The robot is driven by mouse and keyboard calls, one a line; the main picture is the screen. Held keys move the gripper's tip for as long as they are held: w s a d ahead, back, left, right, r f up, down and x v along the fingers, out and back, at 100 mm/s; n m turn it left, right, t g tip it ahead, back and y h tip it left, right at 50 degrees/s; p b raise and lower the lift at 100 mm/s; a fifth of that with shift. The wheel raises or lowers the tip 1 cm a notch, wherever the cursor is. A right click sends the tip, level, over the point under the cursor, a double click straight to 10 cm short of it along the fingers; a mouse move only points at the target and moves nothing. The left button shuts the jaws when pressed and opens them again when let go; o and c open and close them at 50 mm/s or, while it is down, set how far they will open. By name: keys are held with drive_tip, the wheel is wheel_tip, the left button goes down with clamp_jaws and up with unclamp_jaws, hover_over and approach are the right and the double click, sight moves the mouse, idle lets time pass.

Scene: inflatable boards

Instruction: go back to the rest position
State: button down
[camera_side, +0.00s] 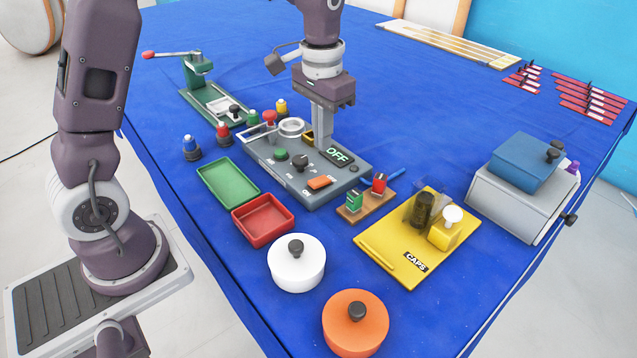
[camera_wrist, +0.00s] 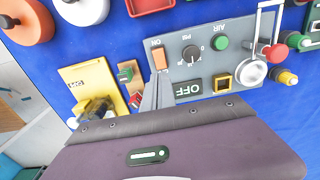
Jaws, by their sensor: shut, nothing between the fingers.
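My gripper (camera_side: 323,122) is shut and empty. In the side view it points down over the back part of the grey control panel, which has a display (camera_side: 339,155) reading OFF. In the wrist view my gripper (camera_wrist: 157,88) shows its fingers together in front of the panel (camera_wrist: 213,62), near the orange switch (camera_wrist: 160,58). I cannot tell whether the fingertips touch the panel. The panel also carries a black knob (camera_side: 300,163), a green button (camera_side: 281,154) and a red-knobbed lever (camera_side: 269,117) by a round metal ring (camera_side: 291,127).
A green tray (camera_side: 227,184), a red tray (camera_side: 263,220), a white lidded pot (camera_side: 296,264) and an orange one (camera_side: 355,324) stand in front. A yellow CAPS board (camera_side: 385,244) and a blue-topped box (camera_side: 520,195) stand right. A green press (camera_side: 205,90) is behind left.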

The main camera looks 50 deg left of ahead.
drive_tip(key=s+d+r+t, duration=0.2)
drive_tip(key=s+r+t, duration=0.1)
drive_tip(key=s+r, duration=0.9)
drive_tip(key=s+d+f+t, duration=0.1)
drive_tip(key=s+t, duration=0.1)
drive_tip(key=s, duration=0.9)
drive_tip(key=shift+f, duration=0.3)
drive_tip(key=shift+d, duration=0.1)
